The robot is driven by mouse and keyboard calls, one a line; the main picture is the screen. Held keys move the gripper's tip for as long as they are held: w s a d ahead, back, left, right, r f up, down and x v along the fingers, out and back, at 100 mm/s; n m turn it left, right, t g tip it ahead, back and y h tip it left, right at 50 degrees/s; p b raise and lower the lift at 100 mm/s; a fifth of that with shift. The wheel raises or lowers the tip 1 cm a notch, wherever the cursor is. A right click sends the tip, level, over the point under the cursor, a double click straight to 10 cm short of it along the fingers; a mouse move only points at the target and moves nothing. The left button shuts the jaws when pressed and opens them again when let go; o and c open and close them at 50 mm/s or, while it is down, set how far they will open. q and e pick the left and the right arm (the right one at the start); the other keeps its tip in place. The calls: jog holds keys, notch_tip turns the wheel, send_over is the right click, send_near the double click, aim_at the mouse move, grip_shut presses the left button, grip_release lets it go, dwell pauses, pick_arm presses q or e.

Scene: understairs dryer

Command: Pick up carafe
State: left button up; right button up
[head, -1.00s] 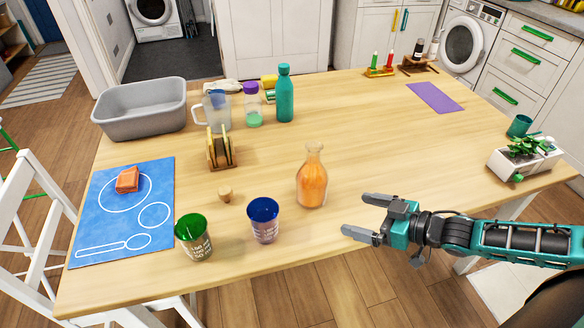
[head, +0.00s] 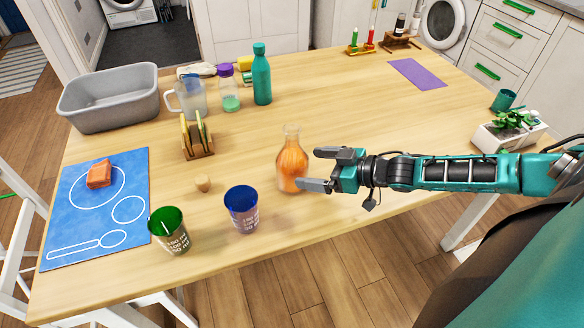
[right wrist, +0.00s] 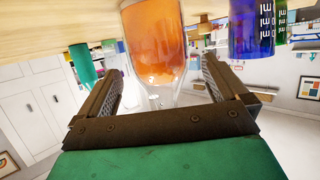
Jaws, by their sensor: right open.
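The carafe (head: 291,166) is clear glass with orange liquid in it and stands upright on the wooden table near its front edge. My right gripper (head: 310,168) is open and empty, just right of the carafe, with its fingers pointing at it. The lower finger's tip overlaps the carafe's right edge in the head view. In the right wrist view, which looks upside down, the carafe (right wrist: 153,45) lies ahead between the two spread fingers (right wrist: 161,68). I cannot tell whether a finger touches it. My left gripper is not in view.
A blue cup (head: 242,211) and a green cup (head: 169,232) stand left of the carafe. A teal bottle (head: 261,75) stands behind. The table right of the carafe is mostly clear.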

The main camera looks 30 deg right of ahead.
aim_at(291, 162)
jog(key=shift+b+x, duration=0.3)
jog(key=shift+x, duration=2.4)
jog(key=shift+w+a, duration=0.2)
jog(key=shift+w, duration=0.35)
jog(key=c, duration=1.4)
jog(key=shift+r, duration=0.1)
jog(key=shift+r, duration=0.15)
notch_tip(291, 162, up, 17)
jog(key=p, duration=0.3)
jog(key=shift+w+f, duration=0.1)
jog(key=shift+f, duration=0.15)
jog(key=shift+r, duration=1.4)
